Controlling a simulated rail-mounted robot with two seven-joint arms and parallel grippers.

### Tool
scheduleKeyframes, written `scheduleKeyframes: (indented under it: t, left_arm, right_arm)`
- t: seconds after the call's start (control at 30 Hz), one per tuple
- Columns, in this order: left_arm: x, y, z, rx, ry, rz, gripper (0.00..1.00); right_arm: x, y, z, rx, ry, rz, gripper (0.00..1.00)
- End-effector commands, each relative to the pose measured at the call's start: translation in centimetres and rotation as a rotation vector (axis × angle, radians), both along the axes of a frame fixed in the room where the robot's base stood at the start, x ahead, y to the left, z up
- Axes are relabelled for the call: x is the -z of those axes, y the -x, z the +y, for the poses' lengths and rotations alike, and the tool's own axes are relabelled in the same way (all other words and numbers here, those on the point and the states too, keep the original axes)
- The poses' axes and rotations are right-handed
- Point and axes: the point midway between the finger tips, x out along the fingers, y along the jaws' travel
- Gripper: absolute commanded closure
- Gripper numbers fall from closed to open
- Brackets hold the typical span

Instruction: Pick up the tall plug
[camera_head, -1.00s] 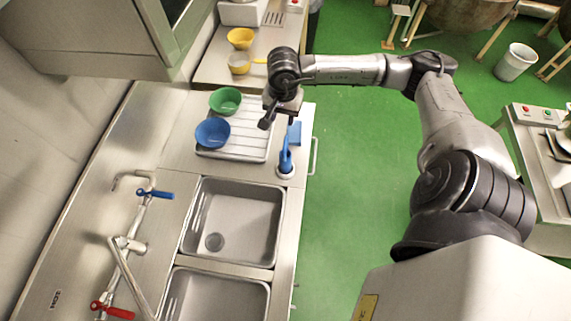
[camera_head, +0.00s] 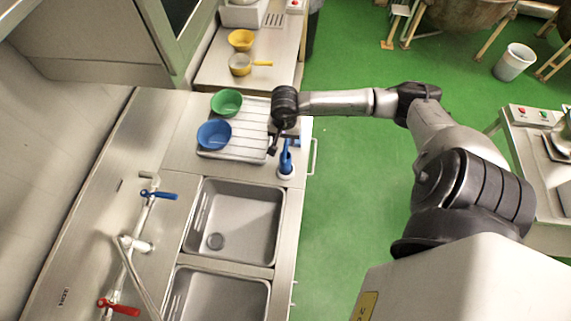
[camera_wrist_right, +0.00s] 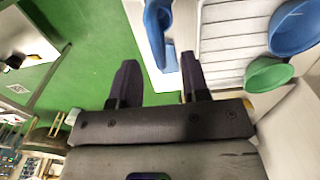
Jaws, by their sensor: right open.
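A tall blue item (camera_head: 286,158) stands in a white base at the counter's right edge, beside the sink. It may be the tall plug, but I cannot be sure. My right gripper (camera_head: 274,144) is just above and left of it in the head view. In the right wrist view the open fingers (camera_wrist_right: 160,66) point towards the blue item (camera_wrist_right: 157,28), whose lower end shows between the fingertips. Nothing is gripped, and I cannot tell whether a finger touches it. My left gripper is not in view.
A ribbed draining rack (camera_head: 240,143) holds a blue bowl (camera_head: 214,134) and a green bowl (camera_head: 227,102) close left of my right gripper. The sink basin (camera_head: 243,215) is nearer me. Green floor (camera_head: 350,220) lies open to the right.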

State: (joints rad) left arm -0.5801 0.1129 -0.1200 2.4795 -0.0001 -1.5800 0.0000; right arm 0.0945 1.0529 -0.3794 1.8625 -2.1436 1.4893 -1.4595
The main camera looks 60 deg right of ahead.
Motion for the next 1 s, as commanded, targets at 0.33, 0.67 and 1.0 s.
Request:
scheduleKeyframes:
  t: [0.33, 0.67, 1.0]
  left_arm:
    - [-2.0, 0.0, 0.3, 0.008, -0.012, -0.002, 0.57]
    - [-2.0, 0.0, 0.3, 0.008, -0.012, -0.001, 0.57]
    - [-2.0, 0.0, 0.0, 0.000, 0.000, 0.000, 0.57]
  right_arm:
    - [3.7, 0.3, 0.0, 0.002, -0.003, 0.002, 0.58]
    - [4.1, 0.3, 0.0, 0.001, -0.001, 0.001, 0.61]
    - [4.1, 0.3, 0.0, 0.001, -0.001, 0.000, 0.93]
